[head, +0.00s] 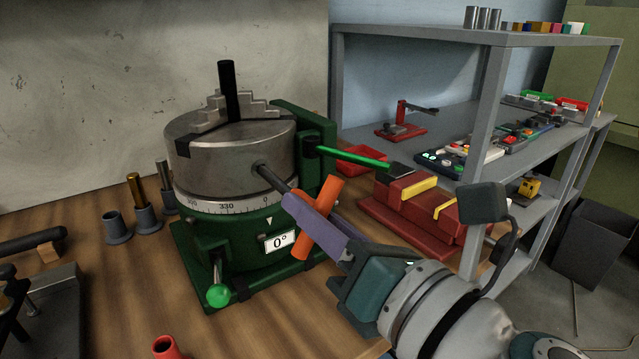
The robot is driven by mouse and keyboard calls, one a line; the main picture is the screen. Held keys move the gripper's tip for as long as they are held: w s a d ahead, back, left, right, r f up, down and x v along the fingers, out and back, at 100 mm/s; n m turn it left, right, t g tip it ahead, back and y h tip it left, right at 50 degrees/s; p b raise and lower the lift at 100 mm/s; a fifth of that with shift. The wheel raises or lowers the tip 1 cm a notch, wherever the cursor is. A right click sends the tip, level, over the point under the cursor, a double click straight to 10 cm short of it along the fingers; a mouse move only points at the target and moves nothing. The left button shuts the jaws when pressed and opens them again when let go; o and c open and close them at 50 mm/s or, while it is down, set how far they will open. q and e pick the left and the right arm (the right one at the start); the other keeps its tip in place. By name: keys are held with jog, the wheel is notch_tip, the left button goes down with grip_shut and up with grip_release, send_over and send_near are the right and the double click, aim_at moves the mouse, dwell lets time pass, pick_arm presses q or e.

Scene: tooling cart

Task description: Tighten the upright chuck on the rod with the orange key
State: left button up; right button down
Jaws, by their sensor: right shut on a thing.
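The upright chuck (225,155) is a grey steel cylinder with stepped jaws, standing on a green rotary base (225,250) with a 0° label. A black rod (229,88) stands upright between the jaws. The orange key (329,193) has its dark shank pointing at the socket in the chuck's side; its tip appears to be in the socket. My right gripper (314,220) is shut on the key around its crossbar, which slants out above and below the purple fingers. The gripped part is hidden. My left gripper is not seen.
A green-handled lever (350,156) sticks out right of the chuck, above a red vise (405,205). A green-knobbed lever (218,294) is at the base's front. Grey holders (117,228) stand left. A grey shelf cart (480,110) is at right.

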jog(key=v, duration=0.2)
jog(key=shift+s+d+p, duration=0.2)
jog(key=shift+p, duration=0.1)
dwell(0.6)
jog(key=n+b, duration=0.4)
jog(key=n, duration=1.4)
jog(key=shift+r, duration=0.1)
